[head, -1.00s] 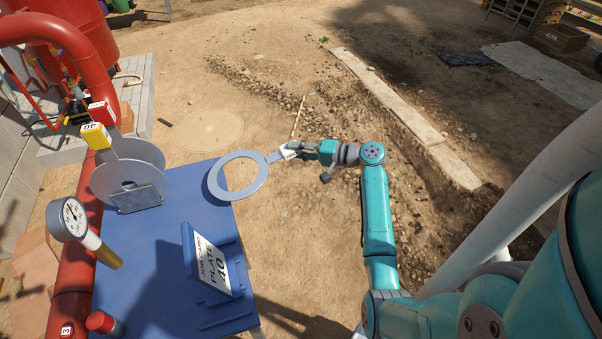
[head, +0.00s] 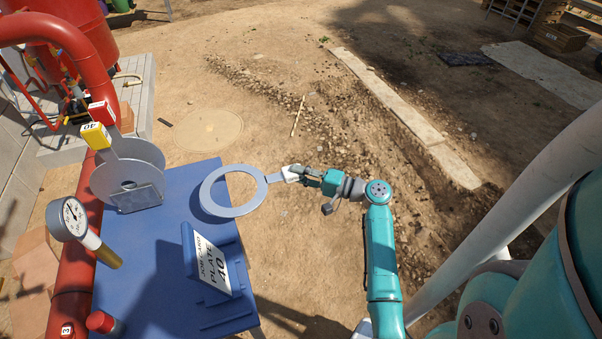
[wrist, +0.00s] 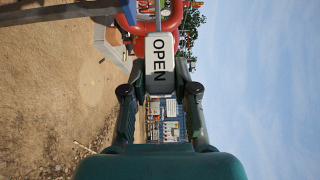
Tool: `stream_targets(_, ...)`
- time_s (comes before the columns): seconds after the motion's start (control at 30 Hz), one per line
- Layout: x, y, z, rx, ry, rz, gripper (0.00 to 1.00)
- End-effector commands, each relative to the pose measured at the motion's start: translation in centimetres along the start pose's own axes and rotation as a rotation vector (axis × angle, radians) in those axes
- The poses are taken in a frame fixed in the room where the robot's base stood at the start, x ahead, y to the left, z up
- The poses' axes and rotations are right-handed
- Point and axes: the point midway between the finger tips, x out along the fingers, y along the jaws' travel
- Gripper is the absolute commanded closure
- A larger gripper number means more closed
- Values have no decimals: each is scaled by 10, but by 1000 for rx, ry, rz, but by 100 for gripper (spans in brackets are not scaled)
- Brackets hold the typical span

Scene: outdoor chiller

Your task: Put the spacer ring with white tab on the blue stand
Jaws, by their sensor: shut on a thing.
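The spacer ring (head: 206,203) is a flat grey ring with a short handle that ends in a white tab (head: 291,173). My gripper (head: 303,174) is shut on the white tab. In the wrist view the tab (wrist: 159,62) reads "OPEN" between the fingers (wrist: 160,85). The ring reaches left from my gripper and shows over the right edge of a blue table-like stand (head: 150,255). It appears raised above the top; the exact gap cannot be told.
On the blue top, round grey plates with a yellow tab (head: 97,135) and a red tab (head: 102,113) stand upright in a holder (head: 138,198). A job card reading "PLATE 40" (head: 212,262) stands at the front. A gauge (head: 68,219) and red pipe (head: 72,290) flank the left.

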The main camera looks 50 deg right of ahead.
Motion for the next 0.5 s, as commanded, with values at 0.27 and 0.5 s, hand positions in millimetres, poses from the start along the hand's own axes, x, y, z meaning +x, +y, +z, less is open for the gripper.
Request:
stream_targets(0.27, 20, 10, 18, 3, -3, 0, 100)
stream_targets(0.5, 37, 20, 32, 1, -3, 0, 100)
